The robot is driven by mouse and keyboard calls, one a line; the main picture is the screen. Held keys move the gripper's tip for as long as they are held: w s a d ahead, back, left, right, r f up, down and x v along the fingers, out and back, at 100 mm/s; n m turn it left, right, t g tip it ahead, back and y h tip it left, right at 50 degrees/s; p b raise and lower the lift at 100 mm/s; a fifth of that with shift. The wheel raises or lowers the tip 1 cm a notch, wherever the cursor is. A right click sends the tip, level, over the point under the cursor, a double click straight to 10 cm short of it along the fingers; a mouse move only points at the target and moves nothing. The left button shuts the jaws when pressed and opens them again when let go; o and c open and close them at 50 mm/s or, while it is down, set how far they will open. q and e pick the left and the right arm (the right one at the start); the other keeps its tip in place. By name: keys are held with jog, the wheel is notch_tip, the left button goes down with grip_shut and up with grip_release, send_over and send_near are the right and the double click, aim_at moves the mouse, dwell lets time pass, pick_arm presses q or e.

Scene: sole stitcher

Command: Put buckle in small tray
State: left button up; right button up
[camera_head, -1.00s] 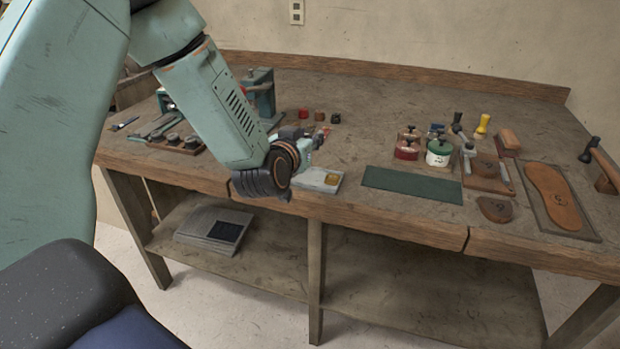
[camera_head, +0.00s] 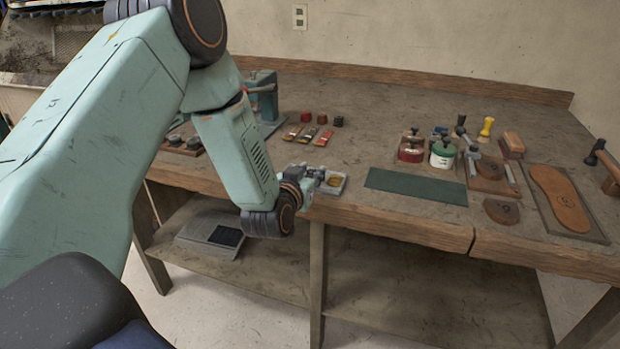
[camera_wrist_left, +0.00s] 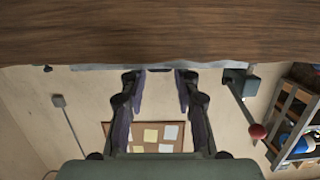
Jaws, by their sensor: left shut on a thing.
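My right gripper is not in view.
Bare bench lies between tray and mat.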

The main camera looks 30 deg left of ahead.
pick_arm(q)
jog(key=shift+w+f, duration=0.15)
jog(key=shift+f, duration=0.35)
jog(key=o, duration=0.8)
jog(key=shift+f, duration=0.1)
jog(key=shift+o, duration=0.2)
